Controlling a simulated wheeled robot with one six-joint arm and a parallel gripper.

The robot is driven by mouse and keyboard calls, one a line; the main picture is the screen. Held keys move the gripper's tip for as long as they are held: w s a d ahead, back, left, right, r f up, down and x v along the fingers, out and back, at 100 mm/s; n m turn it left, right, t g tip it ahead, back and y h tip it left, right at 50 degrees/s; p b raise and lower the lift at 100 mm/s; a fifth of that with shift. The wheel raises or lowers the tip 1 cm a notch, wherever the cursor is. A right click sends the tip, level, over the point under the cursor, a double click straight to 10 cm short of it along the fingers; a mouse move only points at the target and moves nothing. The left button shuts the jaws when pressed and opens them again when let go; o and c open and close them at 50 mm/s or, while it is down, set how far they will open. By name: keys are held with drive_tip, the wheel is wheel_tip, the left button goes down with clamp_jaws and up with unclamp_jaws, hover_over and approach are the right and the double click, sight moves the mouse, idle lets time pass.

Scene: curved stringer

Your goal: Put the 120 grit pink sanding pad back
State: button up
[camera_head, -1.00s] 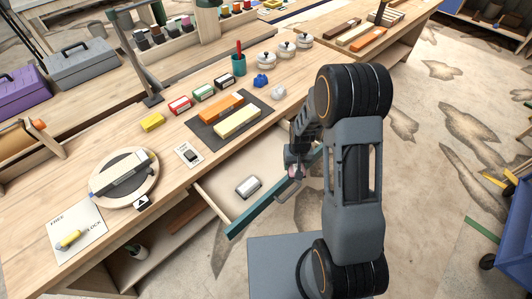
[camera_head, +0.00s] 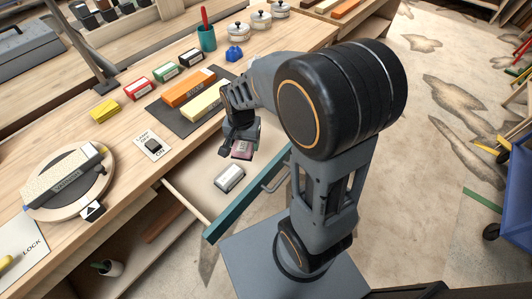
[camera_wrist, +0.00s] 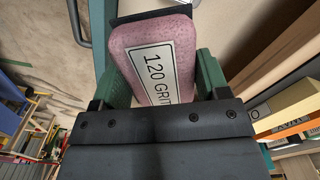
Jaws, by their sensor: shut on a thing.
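The pink sanding pad (camera_wrist: 165,48) fills the middle of the wrist view, with a white "120 GRIT" label on its face. My gripper (camera_wrist: 160,88) is shut on it, with a green finger on either side. In the head view my gripper (camera_head: 240,138) points down above the open drawer (camera_head: 196,209), and the pink pad (camera_head: 242,150) shows small below it. The pad appears to be above the drawer floor; its exact height is hard to tell. A grey-white pad (camera_head: 229,178) lies in the drawer, in front of and left of the held pad.
The drawer's teal front (camera_head: 240,212) has a metal handle (camera_head: 277,180). The drawer floor around the grey-white pad is clear.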

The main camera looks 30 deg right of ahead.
drive_tip(key=shift+s+f+m+b, duration=0.3)
drive_tip(key=shift+s+m+b, duration=0.2)
drive_tip(key=shift+b, duration=0.05)
drive_tip(key=w+d+f, duration=0.4)
drive_tip(key=w+d, duration=0.1)
drive_tip(key=d, duration=0.2)
drive_tip(key=b, duration=0.1)
hover_over(266, 144)
drive_tip(key=f, duration=0.5)
drive_tip(key=shift+s+a, duration=0.2)
drive_tip(key=shift+a, duration=0.1)
drive_tip(key=shift+w+d+f, duration=0.2)
drive_tip(key=shift+d+f, duration=0.05)
drive_tip(key=shift+f, duration=0.15)
drive_tip(key=shift+f+b, duration=0.35)
drive_tip(key=shift+f, duration=1.1)
drive_tip(key=shift+f, duration=0.1)
drive_tip(key=o, duration=0.9)
